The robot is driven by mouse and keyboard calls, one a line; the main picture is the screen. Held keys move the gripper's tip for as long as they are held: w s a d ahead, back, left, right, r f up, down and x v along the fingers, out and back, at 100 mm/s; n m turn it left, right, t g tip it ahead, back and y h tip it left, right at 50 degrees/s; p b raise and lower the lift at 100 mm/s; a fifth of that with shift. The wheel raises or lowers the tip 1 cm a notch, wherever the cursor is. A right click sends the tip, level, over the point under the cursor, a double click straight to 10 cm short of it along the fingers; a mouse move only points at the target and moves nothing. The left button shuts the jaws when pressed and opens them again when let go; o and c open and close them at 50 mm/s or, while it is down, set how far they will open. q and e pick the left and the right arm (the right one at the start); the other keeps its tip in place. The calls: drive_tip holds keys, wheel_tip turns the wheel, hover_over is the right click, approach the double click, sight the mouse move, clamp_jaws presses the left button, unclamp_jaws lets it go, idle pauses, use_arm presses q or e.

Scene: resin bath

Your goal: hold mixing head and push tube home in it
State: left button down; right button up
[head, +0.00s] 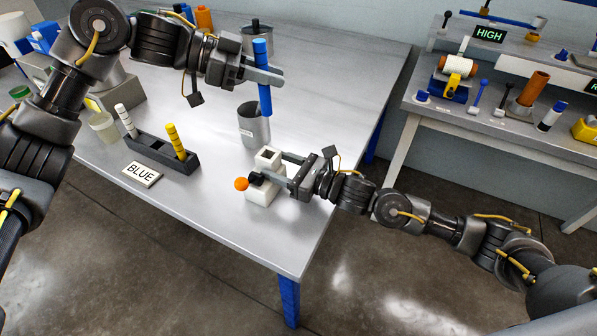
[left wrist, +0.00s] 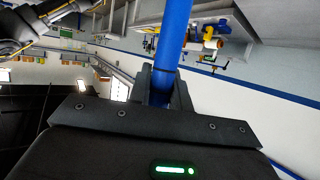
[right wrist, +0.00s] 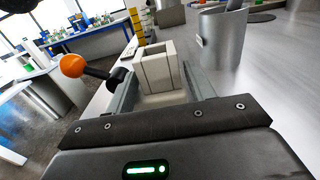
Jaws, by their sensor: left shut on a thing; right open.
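The mixing head (head: 266,192) is a white block with a square opening on top and a lever with an orange ball (head: 241,184). It stands upright near the table's front right edge; the right wrist view shows it (right wrist: 160,72) between my fingers. My right gripper (head: 277,168) is open, with one finger on each side of the block; contact is unclear. My left gripper (head: 264,75) is shut on a blue tube (head: 264,98), held nearly upright above and behind the block. The tube also shows in the left wrist view (left wrist: 173,40).
A grey metal cup (head: 254,130) stands behind the mixing head, near the tube's lower end. A dark rack (head: 155,150) with a grey-white tube and a yellow tube is at left, by a BLUE sign (head: 141,174). The front table between rack and mixing head is clear.

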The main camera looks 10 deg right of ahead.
sight(266, 161)
drive_tip(key=shift+x, duration=1.9)
drive_tip(key=shift+c, duration=0.2)
drive_tip(key=c, duration=1)
drive_tip(key=shift+o, duration=0.2)
drive_tip(key=o, duration=1.2)
drive_tip(key=c, duration=0.8)
drive_tip(key=shift+o, duration=0.2)
